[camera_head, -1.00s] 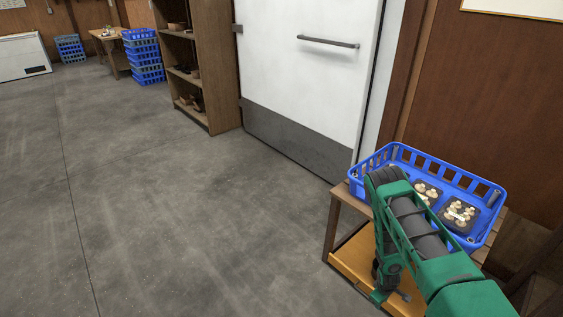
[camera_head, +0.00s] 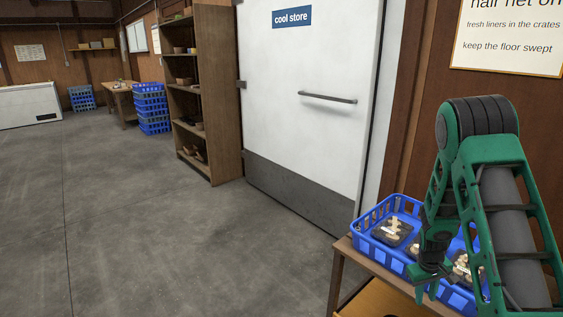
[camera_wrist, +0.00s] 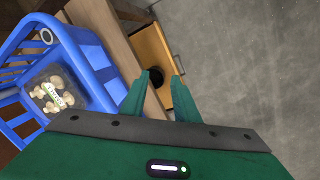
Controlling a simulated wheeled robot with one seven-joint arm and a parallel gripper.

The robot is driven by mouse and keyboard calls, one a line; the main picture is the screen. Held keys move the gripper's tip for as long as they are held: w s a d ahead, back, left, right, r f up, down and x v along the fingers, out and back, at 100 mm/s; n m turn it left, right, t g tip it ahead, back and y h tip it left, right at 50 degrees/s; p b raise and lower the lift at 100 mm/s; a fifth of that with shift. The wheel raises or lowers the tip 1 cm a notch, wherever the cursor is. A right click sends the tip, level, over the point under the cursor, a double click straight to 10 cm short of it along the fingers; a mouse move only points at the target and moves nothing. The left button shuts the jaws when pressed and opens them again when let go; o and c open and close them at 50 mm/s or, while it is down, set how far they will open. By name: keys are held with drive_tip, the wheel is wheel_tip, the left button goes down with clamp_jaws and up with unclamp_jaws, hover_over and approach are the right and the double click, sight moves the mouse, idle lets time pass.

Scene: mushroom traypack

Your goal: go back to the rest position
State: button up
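My gripper (camera_head: 426,292) hangs fingers-down in the head view, in front of the near side of the blue crate. In the wrist view its two green fingers (camera_wrist: 160,92) are apart with nothing between them, so it is open and empty. The blue crate (camera_head: 378,250) stands on a wooden stand and also shows at the left of the wrist view (camera_wrist: 88,62). Punnets of pale mushrooms (camera_head: 393,230) lie in the crate; one labelled punnet shows in the wrist view (camera_wrist: 52,92). My arm hides part of the crate's right side.
The wooden stand (camera_head: 345,250) has an orange-brown lower board (camera_head: 385,302). Behind are the white cool store door (camera_head: 305,130) and a wooden shelf unit (camera_head: 215,100). Stacked blue crates (camera_head: 152,108) and a table stand far left. The grey floor (camera_head: 150,240) at left is clear.

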drive_tip(key=s+r+m+y, duration=0.1)
drive_tip(key=s+r+m, duration=0.1)
drive_tip(key=s+r, duration=0.7)
drive_tip(key=s+r+m, duration=0.2)
drive_tip(key=s+r, duration=0.3)
drive_tip(key=r, duration=0.8)
drive_tip(key=s+a+r+m, duration=0.2)
drive_tip(key=s+a+r, duration=0.1)
drive_tip(key=s, duration=0.7)
drive_tip(key=s+a+r+m+y, duration=0.1)
drive_tip(key=s+a+r, duration=0.2)
drive_tip(key=s+r, duration=0.3)
drive_tip(key=s, duration=0.4)
drive_tip(key=shift+a+m, duration=0.25)
drive_tip(key=shift+m, duration=0.15)
